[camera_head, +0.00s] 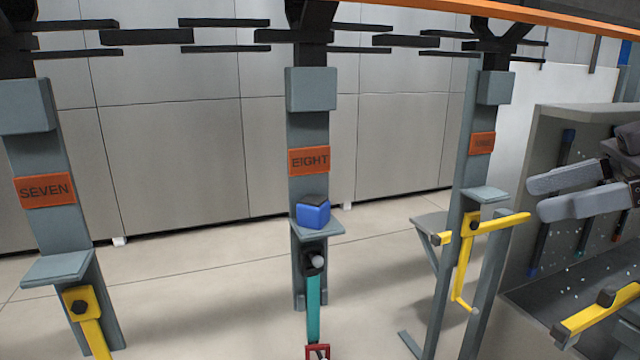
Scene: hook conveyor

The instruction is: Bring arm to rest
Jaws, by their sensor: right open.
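My right gripper (535,199) comes in from the right edge, over the grey bin. Its two grey fingers point left with a narrow gap between them, and I see nothing held there. The fingers are apart from the hanging carriers. The carrier marked EIGHT (309,161) hangs in the middle, with a blue and dark block (313,213) on its small shelf and a teal bar hanging below. The carrier marked SEVEN (44,190) hangs at the left with a yellow part (82,306). My left gripper is out of view.
A third carrier with an orange label (481,143) hangs right of the middle. A yellow bracket (463,260) is near it. The grey open bin (572,116) has speckled inner walls and tool-like bars. Another yellow part (600,310) is at lower right. An orange beam (520,14) crosses overhead.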

